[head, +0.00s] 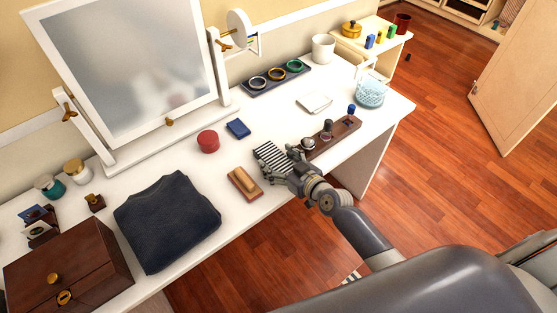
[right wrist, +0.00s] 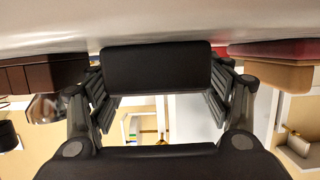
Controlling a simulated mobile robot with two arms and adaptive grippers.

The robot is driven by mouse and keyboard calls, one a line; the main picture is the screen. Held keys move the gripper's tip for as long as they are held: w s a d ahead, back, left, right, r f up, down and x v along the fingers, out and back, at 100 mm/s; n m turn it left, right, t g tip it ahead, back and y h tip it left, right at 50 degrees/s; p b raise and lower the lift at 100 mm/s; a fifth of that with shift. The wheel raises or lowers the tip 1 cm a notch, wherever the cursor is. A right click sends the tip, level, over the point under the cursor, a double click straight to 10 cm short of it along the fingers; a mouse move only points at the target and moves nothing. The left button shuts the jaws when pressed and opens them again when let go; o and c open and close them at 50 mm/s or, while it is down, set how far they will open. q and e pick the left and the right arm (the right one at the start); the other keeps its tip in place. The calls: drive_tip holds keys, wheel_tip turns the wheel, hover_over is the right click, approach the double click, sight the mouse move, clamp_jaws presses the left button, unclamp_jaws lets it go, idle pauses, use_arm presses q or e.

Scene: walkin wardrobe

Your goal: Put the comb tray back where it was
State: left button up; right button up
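A long dark-brown wooden tray (head: 343,134) lies near the table's front edge; it is the likeliest comb tray, but I cannot make out a comb. It bears a silvery round item, a brown upright item and a blue-topped item. My right gripper (head: 272,158) is low over the table, at the tray's left end and apart from the tan brush (head: 244,184). Brown wood (right wrist: 42,75) shows at left there. My left gripper is not in view.
A red round box (head: 207,142), blue box (head: 238,128), folded dark cloth (head: 167,220) and brown chest (head: 70,268) lie to the left. Behind are the mirror (head: 135,75) and ring tray (head: 276,78). A glass bowl (head: 370,93) stands right.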

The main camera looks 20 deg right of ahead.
drive_tip(key=shift+r, duration=0.1)
drive_tip(key=shift+r, duration=0.1)
drive_tip(key=v, duration=1.2)
idle(0.4)
